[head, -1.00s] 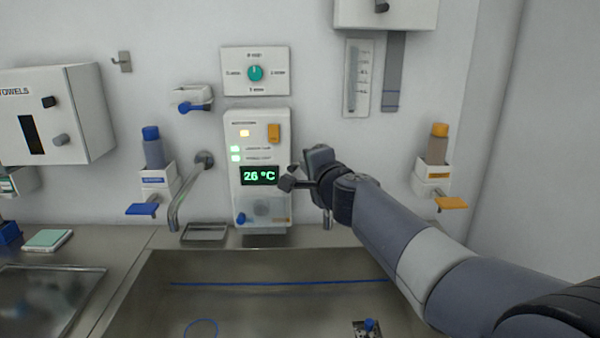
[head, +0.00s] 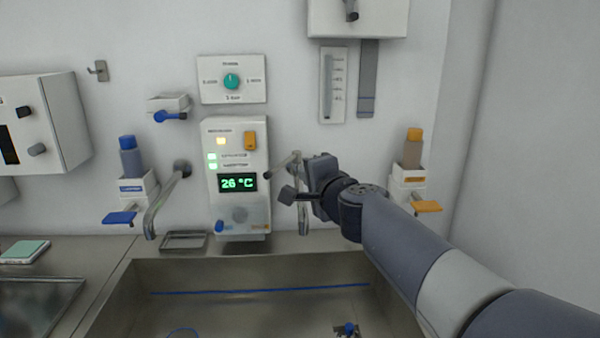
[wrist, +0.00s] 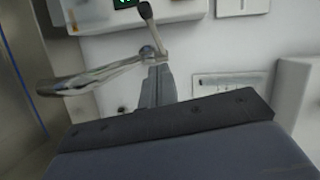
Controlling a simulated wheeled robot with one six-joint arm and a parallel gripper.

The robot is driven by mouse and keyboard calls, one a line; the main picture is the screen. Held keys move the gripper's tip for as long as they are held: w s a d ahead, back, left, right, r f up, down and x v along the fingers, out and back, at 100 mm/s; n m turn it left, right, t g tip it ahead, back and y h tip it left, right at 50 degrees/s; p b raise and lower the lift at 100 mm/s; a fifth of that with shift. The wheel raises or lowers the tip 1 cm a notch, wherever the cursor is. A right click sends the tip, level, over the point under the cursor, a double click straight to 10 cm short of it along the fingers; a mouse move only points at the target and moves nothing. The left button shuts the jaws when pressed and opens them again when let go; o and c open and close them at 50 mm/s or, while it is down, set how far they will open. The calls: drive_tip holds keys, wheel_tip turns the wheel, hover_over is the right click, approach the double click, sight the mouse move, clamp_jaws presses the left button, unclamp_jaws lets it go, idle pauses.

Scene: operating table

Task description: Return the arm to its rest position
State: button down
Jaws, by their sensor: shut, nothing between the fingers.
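My arm reaches in from the lower right in the head view. My gripper (head: 287,195) is shut and empty, just right of the control panel (head: 238,210) in the picture. A metal tap (head: 303,215) with a lever stands behind it and is partly covered by it. In the wrist view my gripper's dark finger (wrist: 157,85) points away from the camera. The tap's spout (wrist: 85,83) and lever (wrist: 152,28) show beyond it; I cannot tell whether they touch the gripper.
A steel sink (head: 250,272) lies below the arm. A second tap (head: 165,195) stands left of the panel. Dispensers with a blue lever (head: 120,217) and an orange lever (head: 427,207) hang on the wall. The wall at the far right is bare.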

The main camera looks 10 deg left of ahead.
drive_tip(key=s+a+v, duration=0.1)
drive_tip(key=v, duration=0.5)
drive_tip(key=shift+s, duration=0.25)
drive_tip(key=shift+d, duration=0.15)
